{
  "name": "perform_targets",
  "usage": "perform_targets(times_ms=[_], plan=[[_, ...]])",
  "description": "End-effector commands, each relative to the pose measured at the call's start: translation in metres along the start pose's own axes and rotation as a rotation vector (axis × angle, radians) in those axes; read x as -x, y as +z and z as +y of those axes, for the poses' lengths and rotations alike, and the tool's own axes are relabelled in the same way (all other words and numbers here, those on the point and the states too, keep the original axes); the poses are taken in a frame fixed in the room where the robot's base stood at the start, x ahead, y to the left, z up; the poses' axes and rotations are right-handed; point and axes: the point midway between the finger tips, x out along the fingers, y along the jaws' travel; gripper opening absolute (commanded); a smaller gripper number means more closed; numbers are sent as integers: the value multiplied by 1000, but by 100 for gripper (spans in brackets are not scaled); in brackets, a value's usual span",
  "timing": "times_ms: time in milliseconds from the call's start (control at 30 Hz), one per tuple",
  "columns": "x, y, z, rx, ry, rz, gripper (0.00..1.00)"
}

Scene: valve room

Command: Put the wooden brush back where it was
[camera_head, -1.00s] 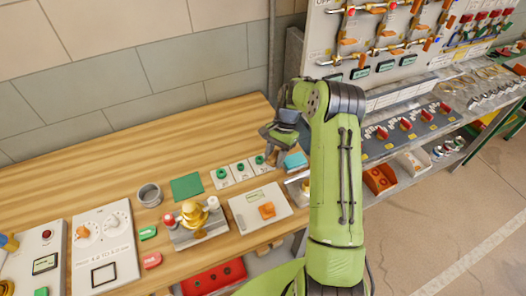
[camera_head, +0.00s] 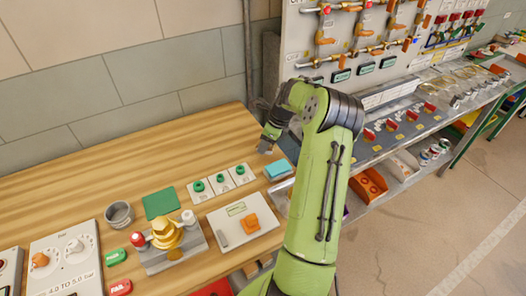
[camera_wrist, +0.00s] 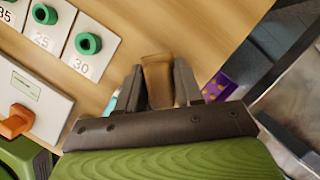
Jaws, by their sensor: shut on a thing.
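The wooden brush (camera_wrist: 158,82) shows in the wrist view as a brown wooden block between the two fingers of my gripper (camera_wrist: 159,90). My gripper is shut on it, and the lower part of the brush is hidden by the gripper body. In the head view my gripper (camera_head: 267,146) is over the back right part of the wooden bench (camera_head: 110,165), behind a light blue block (camera_head: 279,170). I cannot clearly make out the brush in the head view. I cannot tell how high it is above the bench.
Tiles with green rings (camera_head: 221,182) lie left of my gripper. A white panel with an orange knob (camera_head: 243,222), a green mat (camera_head: 160,203), a metal cup (camera_head: 119,214) and a brass valve block (camera_head: 166,235) stand further left. A grey sloped console (camera_head: 385,140) stands right.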

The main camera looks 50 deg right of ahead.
Motion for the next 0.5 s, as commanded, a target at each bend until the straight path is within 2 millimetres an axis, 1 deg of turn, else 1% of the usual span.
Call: perform_targets(times_ms=[33,100,467,500], plan=[[-13,-4,1,1,3,0,7],[-22,-7,1,2,3,0,7],[-26,-9,0,3,1,0,7],[-26,-9,0,3,1,0,39]])
